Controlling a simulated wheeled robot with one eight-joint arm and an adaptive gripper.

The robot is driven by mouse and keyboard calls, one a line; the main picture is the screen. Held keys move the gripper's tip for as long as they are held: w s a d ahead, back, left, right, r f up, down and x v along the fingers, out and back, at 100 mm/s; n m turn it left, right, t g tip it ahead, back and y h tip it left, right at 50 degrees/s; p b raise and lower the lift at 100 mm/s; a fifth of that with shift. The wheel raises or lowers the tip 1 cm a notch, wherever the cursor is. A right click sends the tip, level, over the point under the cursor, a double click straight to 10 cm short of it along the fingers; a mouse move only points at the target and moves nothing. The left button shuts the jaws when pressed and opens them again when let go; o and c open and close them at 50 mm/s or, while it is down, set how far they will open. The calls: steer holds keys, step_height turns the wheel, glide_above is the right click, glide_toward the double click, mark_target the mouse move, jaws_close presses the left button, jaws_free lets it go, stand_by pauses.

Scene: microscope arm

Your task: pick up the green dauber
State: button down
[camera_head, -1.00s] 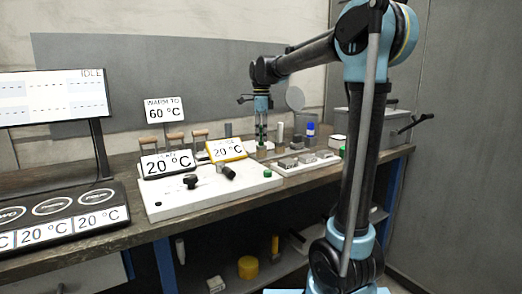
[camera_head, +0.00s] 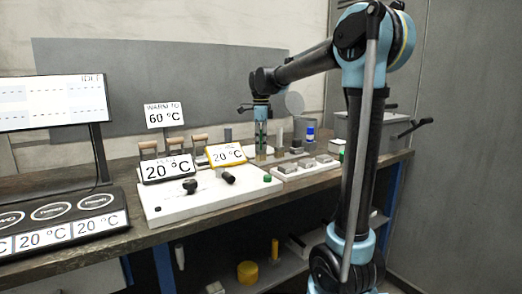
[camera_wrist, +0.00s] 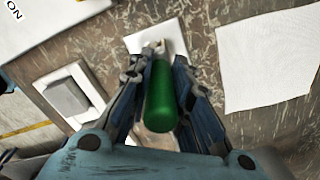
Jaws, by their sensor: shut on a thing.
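In the wrist view the green dauber (camera_wrist: 160,98) is between the fingers of my gripper (camera_wrist: 160,85), one finger on each side. My gripper is shut on it. Its green handle points toward the camera and its pale tip points down over a small white square (camera_wrist: 172,33). I cannot tell whether the tip touches the square. In the head view my gripper (camera_head: 261,146) points down at the back of the bench, with green showing between its fingers; small things around it partly hide the lower end.
A pale block on a white plate (camera_wrist: 92,88) lies left of the gripper, and a large white sheet (camera_wrist: 268,60) lies right. In the head view a white board with knobs (camera_head: 215,200), a yellow-framed sign (camera_head: 226,154) and a grey canister (camera_head: 304,142) stand close by.

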step_height(320, 180, up, 10)
steer(key=shift+f, duration=0.1)
stand_by(0.4)
stand_by(0.5)
